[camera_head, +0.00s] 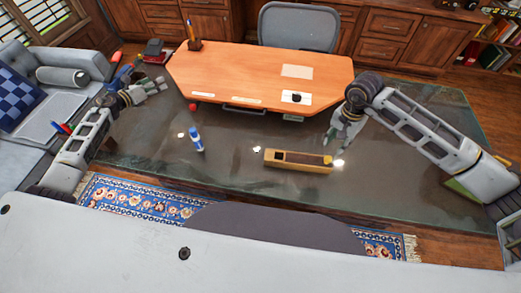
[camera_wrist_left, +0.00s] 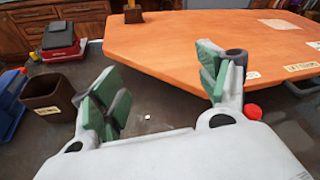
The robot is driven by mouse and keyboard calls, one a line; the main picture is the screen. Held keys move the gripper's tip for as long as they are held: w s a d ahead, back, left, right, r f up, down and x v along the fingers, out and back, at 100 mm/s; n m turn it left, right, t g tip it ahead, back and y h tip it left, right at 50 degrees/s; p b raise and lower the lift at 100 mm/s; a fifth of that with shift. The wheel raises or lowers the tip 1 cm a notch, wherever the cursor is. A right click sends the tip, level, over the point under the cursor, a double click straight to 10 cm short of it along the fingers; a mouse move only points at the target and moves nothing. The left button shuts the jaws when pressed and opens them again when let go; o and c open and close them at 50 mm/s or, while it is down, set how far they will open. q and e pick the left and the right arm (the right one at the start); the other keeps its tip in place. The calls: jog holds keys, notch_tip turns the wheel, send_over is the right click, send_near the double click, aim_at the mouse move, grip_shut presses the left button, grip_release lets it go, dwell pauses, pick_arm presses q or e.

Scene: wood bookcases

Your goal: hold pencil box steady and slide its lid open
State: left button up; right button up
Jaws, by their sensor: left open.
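The pencil box (camera_head: 298,168) is a long, light wooden box lying on the glass surface, right of centre in the head view. Its top shows a dark recess and a brown strip; how far the lid is open is too small to tell. My right gripper (camera_head: 335,143) points down just above and behind the box's right end; contact is unclear. My left gripper (camera_head: 163,84) is far from the box, near the left end of the desk. In the left wrist view its padded fingers (camera_wrist_left: 160,90) are spread wide with nothing between them.
An orange wooden desk (camera_head: 260,75) stands behind. A blue-and-white bottle (camera_head: 196,141), a red ball (camera_head: 192,107) and small white pieces (camera_head: 257,149) lie on the glass surface (camera_head: 225,175). A brown bin (camera_wrist_left: 48,95) stands left in the wrist view. The glass right of the box is mostly clear.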

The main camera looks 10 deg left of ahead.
pick_arm(q)
jog(key=s+d+m+g+h, duration=0.2)
jog(key=d+m+g+h, duration=0.35)
jog(key=d, duration=1.15)
jog(key=s+d+m+g+h, duration=0.15)
jog(key=d+m, duration=0.65)
jog(key=d, duration=0.8)
jog(key=s+d+f+m+g+h, duration=0.2)
jog(key=s+d+f+m+g, duration=0.25)
jog(key=s+d, duration=0.4)
jog(key=g, duration=0.3)
send_near(278, 156)
jog(key=shift+s+d+r, duration=0.4)
jog(key=shift+s+d, duration=0.05)
jog(key=shift+d, duration=0.15)
jog(key=shift+s+d+r, duration=0.35)
jog(key=shift+s+d, duration=0.15)
jog(key=shift+d, duration=0.05)
jog(key=shift+x, duration=3.75)
jog(key=shift+w+r, duration=0.1)
